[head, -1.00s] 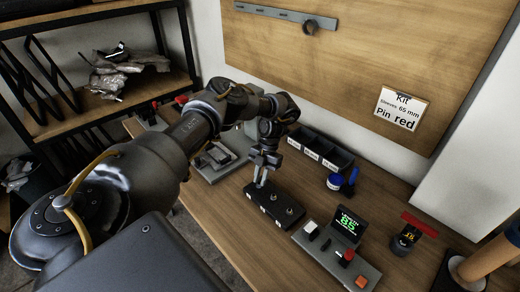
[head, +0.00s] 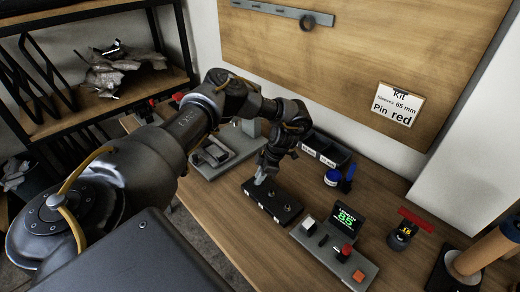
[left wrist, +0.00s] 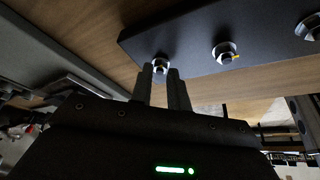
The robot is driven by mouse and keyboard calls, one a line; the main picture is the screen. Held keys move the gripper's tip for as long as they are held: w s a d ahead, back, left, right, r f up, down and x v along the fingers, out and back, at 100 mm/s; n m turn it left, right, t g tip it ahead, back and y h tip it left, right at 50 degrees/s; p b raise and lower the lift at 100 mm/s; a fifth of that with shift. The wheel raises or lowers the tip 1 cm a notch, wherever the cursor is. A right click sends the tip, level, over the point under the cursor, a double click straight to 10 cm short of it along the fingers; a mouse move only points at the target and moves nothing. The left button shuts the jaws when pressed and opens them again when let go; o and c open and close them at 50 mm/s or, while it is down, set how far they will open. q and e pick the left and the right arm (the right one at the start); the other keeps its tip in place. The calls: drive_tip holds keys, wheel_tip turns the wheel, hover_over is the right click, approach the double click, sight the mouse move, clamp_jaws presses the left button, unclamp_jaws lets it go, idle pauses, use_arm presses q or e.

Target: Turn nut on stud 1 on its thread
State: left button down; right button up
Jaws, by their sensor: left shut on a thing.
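A black block (head: 281,213) with three studs lies on the bench in the head view. In the left wrist view the block (left wrist: 190,49) spans the top, with a silver nut (left wrist: 160,64) on its leftmost stud. My left gripper (head: 260,180) is tilted over the block's left end. In the left wrist view its two fingers (left wrist: 160,72) are shut on that nut from either side, partly hiding it. The middle nut (left wrist: 224,53) has a small yellow mark, and a third nut (left wrist: 310,29) is cut by the frame edge. My right gripper is not in view.
A panel with a green display (head: 345,217) and buttons stands right of the block. Black bins (head: 325,151) and a blue-capped jar (head: 333,177) are behind it. A grey fixture (head: 225,160) is at its left. Bare wood (head: 385,195) shows to the right.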

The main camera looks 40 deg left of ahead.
use_arm(q)
drive_tip(key=m, duration=0.2)
drive_tip(key=shift+s+d+f+m+t+y, duration=0.1)
drive_tip(key=shift+s+m+t+y, duration=0.15)
drive_tip(key=shift+m+t+y, duration=0.15)
drive_tip(key=m+t, duration=0.1)
drive_tip(key=m, duration=0.1)
drive_tip(key=shift+s+m, duration=0.1)
drive_tip(key=shift+m, duration=0.3)
drive_tip(key=m+t+b, duration=0.1)
drive_tip(key=m, duration=0.1)
drive_tip(key=m+b, duration=0.1)
drive_tip(key=m, duration=0.1)
drive_tip(key=shift+s+m+t+y, duration=0.2)
drive_tip(key=shift+m+t+y, duration=0.1)
drive_tip(key=shift+m+t, duration=0.1)
drive_tip(key=c, duration=1.3)
unclamp_jaws()
drive_tip(key=shift+c, duration=0.2)
